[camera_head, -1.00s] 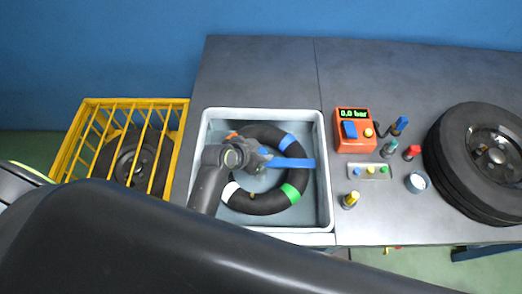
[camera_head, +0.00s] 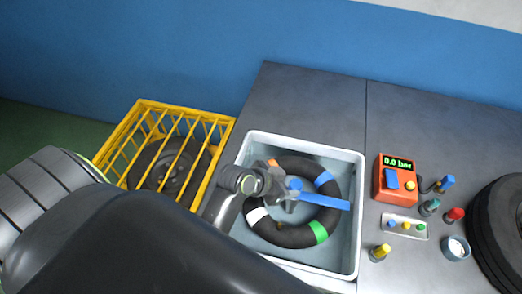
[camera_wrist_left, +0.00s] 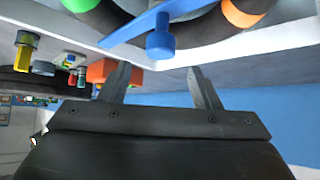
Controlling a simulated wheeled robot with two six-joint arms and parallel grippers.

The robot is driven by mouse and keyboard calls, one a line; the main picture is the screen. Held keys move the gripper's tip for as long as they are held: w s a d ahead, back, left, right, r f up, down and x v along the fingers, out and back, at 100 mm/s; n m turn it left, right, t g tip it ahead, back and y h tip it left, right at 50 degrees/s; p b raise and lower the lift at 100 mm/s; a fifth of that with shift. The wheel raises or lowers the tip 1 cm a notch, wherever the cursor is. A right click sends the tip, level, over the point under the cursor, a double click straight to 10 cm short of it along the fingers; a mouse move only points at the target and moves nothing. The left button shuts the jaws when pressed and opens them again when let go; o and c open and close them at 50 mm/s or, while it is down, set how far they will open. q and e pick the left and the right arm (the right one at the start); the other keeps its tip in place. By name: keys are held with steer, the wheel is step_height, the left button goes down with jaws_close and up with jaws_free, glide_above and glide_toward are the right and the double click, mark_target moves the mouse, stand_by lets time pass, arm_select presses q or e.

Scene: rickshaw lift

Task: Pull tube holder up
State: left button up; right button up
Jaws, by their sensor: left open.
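The tube holder is a blue bar (camera_head: 325,202) with a round blue knob (camera_head: 295,184), lying across the black inner tube (camera_head: 290,237) in the grey basin (camera_head: 354,230). The tube has orange, blue, white and green bands. In the left wrist view the blue knob (camera_wrist_left: 161,42) shows just beyond the fingertips, with the bar running off to the upper right. My left gripper (camera_head: 283,192) is above the tube's left part, close to the knob. The left wrist view shows its two fingers (camera_wrist_left: 158,68) apart with nothing between them. My right gripper is not in view.
A red gauge box (camera_head: 393,178) reading 0.0 bar, a small tray (camera_head: 404,226) and several coloured-capped items stand right of the basin. A big tyre (camera_head: 500,235) is at the right edge. A yellow cage (camera_head: 222,123) holding a wheel stands left. The bench behind the basin is clear.

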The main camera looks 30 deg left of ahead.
arm_select(q)
steer(key=v, duration=1.1)
steer(key=shift+b, duration=0.45)
steer(key=shift+s+r, duration=0.1)
steer(key=shift+s, duration=0.05)
